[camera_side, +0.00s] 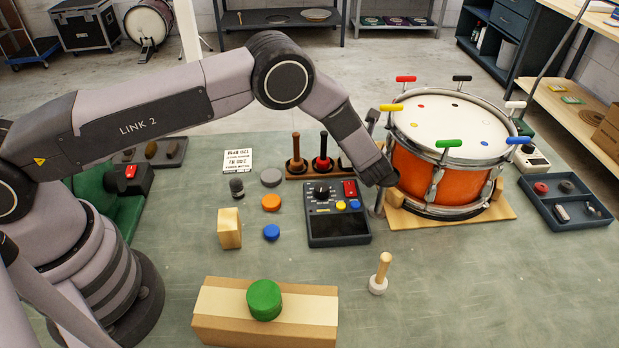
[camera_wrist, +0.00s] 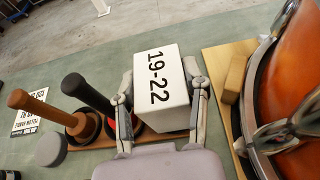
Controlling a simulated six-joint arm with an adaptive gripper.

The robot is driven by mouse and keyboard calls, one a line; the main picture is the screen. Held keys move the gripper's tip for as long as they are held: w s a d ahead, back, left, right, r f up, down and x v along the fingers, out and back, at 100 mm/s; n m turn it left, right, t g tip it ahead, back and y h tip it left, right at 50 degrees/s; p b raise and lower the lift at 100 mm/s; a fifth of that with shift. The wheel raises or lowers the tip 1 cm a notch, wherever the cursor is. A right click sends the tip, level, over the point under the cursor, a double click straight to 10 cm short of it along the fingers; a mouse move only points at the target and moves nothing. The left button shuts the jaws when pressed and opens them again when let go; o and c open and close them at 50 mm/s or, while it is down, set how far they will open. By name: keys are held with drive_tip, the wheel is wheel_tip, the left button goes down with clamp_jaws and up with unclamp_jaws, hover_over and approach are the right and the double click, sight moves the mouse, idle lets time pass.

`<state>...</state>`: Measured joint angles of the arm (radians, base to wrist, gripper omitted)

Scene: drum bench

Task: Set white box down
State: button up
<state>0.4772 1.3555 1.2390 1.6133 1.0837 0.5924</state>
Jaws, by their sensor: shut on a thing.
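The white box (camera_wrist: 163,92), marked "19-22", sits between the two fingers of my gripper (camera_wrist: 160,80) in the wrist view. The fingers press on its left and right sides. The box is at the end of the wooden rack (camera_wrist: 79,136), right of the two upright handled tools. The frames do not show clearly whether its underside touches anything. In the side view my wrist reaches down between the rack and the orange drum (camera_side: 440,177) and hides most of the box and fingers.
The drum stands close right on a wooden board (camera_side: 455,222), with coloured keys on its rim. A black control unit (camera_side: 337,228) lies in front of the rack. Coloured discs and a wooden block (camera_side: 229,228) stand to the left. A dark tray (camera_side: 566,211) is at far right.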

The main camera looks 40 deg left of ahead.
drive_tip(key=o, duration=1.2)
drive_tip(key=shift+f, duration=0.35)
drive_tip(key=shift+d, duration=0.1)
